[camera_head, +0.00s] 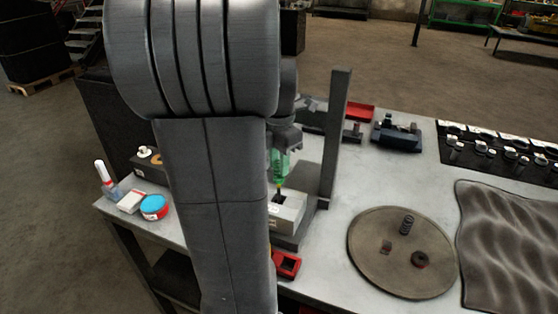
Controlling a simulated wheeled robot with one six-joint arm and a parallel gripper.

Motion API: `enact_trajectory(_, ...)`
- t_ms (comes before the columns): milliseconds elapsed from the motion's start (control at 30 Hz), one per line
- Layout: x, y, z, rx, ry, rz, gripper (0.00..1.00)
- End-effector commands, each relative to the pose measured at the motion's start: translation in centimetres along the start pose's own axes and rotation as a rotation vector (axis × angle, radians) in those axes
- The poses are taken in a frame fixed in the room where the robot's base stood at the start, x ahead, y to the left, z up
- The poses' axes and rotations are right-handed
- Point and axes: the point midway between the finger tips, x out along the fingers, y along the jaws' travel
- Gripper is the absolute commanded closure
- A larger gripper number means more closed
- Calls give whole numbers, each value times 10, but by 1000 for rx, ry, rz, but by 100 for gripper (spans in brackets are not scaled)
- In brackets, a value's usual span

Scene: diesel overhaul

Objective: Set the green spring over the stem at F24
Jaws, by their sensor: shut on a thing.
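The green spring (281,167) hangs upright below my gripper (284,150), which is shut on it. My own arm hides the left side of the gripper and part of the spring. Below the spring is a grey block (287,213) with a dark opening in its top. A thin dark stem (279,190) with a yellowish tip shows between the spring and the block. I cannot tell whether the spring is around the stem tip or just above it. No F24 label is legible.
A dark upright post (336,135) stands right of the block. A round brown tray (365,262) holds a dark spring and small parts. A wavy mat (510,245) and a rack of parts (500,150) lie right. A blue-lidded tin (154,206) stands left. A red item (286,264) lies in front.

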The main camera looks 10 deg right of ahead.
Motion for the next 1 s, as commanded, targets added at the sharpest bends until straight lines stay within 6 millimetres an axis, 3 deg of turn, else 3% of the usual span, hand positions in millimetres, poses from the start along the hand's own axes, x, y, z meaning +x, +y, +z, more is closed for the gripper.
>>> enact_trajectory(1000, 18, 0, 0, 0, 0, -1, 97)
